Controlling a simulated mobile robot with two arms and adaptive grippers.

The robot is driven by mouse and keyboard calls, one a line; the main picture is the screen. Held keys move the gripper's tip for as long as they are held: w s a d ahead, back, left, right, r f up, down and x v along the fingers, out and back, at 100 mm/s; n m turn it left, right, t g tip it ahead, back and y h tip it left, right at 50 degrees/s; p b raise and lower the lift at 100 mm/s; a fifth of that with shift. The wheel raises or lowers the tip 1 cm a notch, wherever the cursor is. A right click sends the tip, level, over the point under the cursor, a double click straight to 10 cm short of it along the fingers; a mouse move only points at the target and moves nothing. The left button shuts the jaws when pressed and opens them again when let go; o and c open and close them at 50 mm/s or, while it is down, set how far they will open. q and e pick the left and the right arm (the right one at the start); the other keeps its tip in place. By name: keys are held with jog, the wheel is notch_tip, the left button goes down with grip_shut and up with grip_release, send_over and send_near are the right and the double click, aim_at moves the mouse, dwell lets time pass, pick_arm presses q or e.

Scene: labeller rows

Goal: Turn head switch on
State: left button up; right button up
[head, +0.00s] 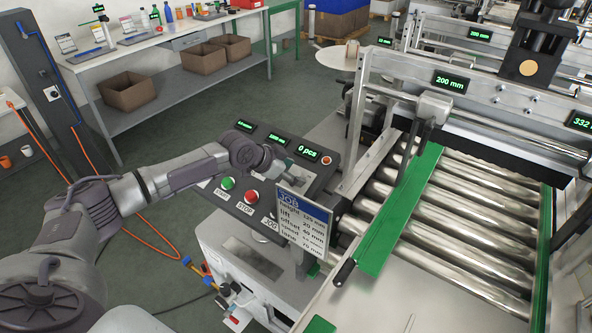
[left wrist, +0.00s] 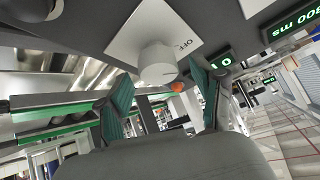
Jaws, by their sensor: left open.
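The head switch shows in the left wrist view as a light round knob (left wrist: 157,64) on a white plate (left wrist: 125,40) marked OFF. Only the OFF marking is legible on the plate, and I cannot tell where the knob points. In the head view the switch is hidden behind my left gripper (head: 282,165), which is over the control panel (head: 318,187). In the left wrist view its two green-padded fingers are spread, one on each side of the knob in the picture. Contact with the knob cannot be told. My right gripper is not in view.
A green START button (head: 227,183) and a red STOP button (head: 251,196) sit near my left wrist. A job card (head: 303,216) stands at the panel's front. Rollers (head: 455,205) and a green guide rail (head: 398,215) lie to the right.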

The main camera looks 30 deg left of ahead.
pick_arm(q)
jog(key=shift+w+d+f, duration=0.15)
jog(key=shift+w+f, duration=0.35)
jog(key=shift+f, duration=0.05)
